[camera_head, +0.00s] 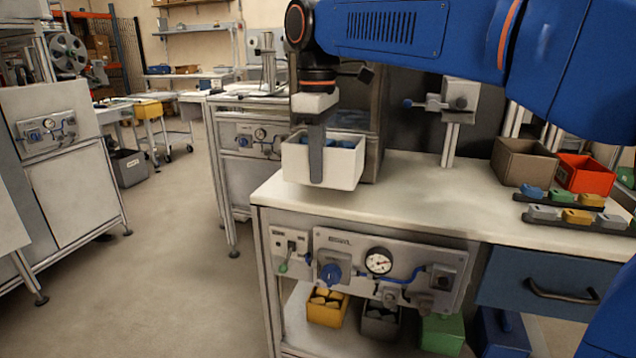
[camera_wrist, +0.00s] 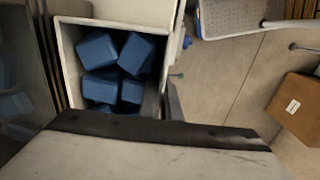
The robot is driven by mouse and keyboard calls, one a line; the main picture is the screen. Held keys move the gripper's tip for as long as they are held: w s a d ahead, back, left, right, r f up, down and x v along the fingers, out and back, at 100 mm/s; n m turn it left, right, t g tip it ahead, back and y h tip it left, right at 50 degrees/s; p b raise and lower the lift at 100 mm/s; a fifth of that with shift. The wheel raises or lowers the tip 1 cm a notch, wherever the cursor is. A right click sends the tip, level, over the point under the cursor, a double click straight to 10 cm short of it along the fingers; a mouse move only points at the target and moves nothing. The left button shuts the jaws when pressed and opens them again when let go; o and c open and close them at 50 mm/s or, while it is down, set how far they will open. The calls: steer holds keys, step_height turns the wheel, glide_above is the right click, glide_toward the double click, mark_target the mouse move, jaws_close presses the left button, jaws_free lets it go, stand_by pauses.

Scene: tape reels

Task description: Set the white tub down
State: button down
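The white tub (camera_head: 338,165) is upright at the left end of the pale workbench top (camera_head: 415,205). I cannot tell whether its base touches the bench or hangs just above it. My gripper (camera_head: 316,165) points down at the tub, with one dark finger in front of its near wall. In the wrist view, the white tub (camera_wrist: 68,62) holds several blue blocks (camera_wrist: 100,52). There my gripper (camera_wrist: 166,106) has one finger inside the tub's right wall and one outside, shut on that wall. The tub's lower part is hidden in the wrist view.
A brown box (camera_head: 524,163), a red bin (camera_head: 584,174) and racks of small coloured parts (camera_head: 577,217) stand on the bench's right side. A clamp-like fixture (camera_head: 452,105) rises at the back. The bench's middle is clear. Floor shows left of the bench.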

steer(key=shift+f, duration=1.6)
steer(key=shift+w+f, duration=0.2)
steer(key=shift+f, duration=0.15)
steer(key=c, duration=2)
jaws_free()
step_height(320, 180, up, 12)
steer(key=shift+d, duration=0.1)
